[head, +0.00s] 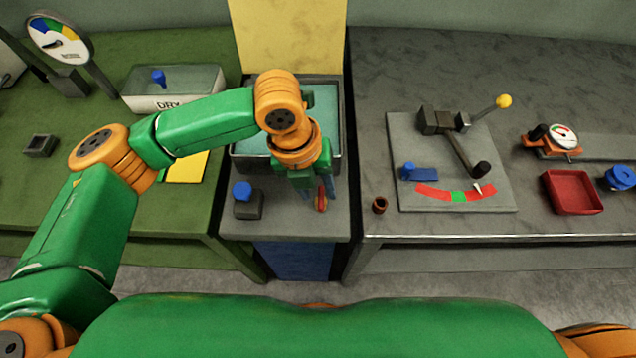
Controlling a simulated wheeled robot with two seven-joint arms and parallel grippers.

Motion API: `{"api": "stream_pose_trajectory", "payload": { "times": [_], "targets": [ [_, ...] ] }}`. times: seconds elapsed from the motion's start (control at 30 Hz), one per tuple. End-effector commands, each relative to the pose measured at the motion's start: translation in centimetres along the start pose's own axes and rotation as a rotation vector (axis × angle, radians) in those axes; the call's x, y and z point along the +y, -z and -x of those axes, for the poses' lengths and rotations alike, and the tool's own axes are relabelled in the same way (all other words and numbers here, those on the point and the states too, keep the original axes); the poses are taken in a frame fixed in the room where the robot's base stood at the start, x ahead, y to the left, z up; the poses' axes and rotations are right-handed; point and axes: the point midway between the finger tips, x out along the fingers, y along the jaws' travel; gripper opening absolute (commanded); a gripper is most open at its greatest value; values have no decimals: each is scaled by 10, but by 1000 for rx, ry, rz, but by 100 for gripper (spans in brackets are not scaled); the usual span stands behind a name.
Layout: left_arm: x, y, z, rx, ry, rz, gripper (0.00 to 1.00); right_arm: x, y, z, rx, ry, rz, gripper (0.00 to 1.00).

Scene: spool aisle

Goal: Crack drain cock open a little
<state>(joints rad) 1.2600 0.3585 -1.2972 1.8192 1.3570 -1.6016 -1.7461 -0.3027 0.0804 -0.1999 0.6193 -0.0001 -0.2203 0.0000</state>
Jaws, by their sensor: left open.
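A tank with teal contents (325,115) stands on the grey middle stand. At its front, a small red part with a pale edge (322,200), which looks like the drain cock's handle, shows just beside my left gripper's fingers. My left gripper (312,192) points down over it, open. The gripper and wrist hide much of the cock, and I cannot tell whether the fingers touch it or how far it is turned. My right gripper is out of view.
A blue knob on a dark block (245,203) stands left of the cock. A yellow panel (287,38) rises behind the tank. A lever plate (450,190), a brown cup (379,205) and a red tray (571,193) are on the right bench; a white-labelled bin (170,103) is on the left.

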Motion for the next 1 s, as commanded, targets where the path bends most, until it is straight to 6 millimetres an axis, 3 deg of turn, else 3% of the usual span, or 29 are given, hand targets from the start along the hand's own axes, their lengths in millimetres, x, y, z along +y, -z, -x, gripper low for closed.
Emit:
{"api": "stream_pose_trajectory", "payload": {
  "times": [0.3, 0.47, 0.5, 0.67, 0.9, 1.0],
  "targets": [
    [0, 0, -9, -1, 1, 1, 45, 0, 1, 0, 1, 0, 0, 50],
    [0, 0, -8, -1, 2, 1, 2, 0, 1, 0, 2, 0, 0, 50],
    [0, 0, -8, -1, 2, 1, 0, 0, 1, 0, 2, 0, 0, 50],
    [0, 0, -8, -2, 2, 3, 0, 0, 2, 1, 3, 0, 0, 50],
    [-2, 3, 1, -45, 0, 251, 0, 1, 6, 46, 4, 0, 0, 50],
    [-1, 3, -2, -64, 1, 340, 0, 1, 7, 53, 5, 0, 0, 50]
  ]
}}
